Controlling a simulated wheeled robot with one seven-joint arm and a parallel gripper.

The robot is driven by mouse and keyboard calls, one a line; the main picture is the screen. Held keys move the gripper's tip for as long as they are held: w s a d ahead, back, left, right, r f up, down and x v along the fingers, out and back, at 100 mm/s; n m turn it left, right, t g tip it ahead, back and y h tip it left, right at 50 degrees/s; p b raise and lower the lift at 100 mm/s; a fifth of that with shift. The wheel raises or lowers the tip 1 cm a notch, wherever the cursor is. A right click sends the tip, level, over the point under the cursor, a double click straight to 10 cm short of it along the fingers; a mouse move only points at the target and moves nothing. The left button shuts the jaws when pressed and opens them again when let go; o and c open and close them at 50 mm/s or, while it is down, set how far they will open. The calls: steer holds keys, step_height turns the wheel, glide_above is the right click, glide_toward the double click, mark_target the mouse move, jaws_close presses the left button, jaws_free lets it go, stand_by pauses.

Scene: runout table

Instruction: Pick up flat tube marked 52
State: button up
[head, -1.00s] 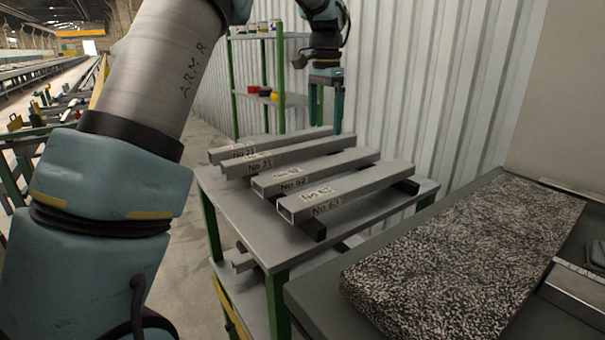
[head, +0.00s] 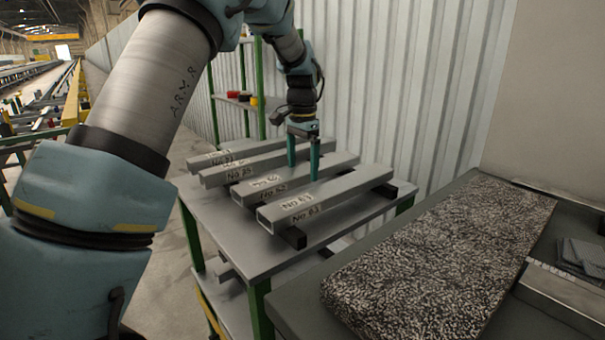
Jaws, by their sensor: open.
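Several grey rectangular tubes lie side by side on a small table. The second from the front (head: 335,168) carries a mark on its side that looks like No 52, though the small writing is hard to read. My gripper (head: 303,173) is open and points down at this tube, past its middle. One green finger is on its far side and the other on its near side. The far fingertip seems partly hidden, and I cannot tell how low the fingers reach. The frontmost tube (head: 330,197), marked about No 63, lies close in front.
The tubes rest on dark bars (head: 291,237) on the grey table (head: 215,235). Two more tubes (head: 225,158) lie behind. A green-framed shelf (head: 243,100) and a corrugated wall (head: 400,90) stand at the back. A speckled slab (head: 440,265) covers the bench at right.

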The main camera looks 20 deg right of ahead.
steer(key=shift+f, duration=0.1)
jaws_close()
stand_by(0.8)
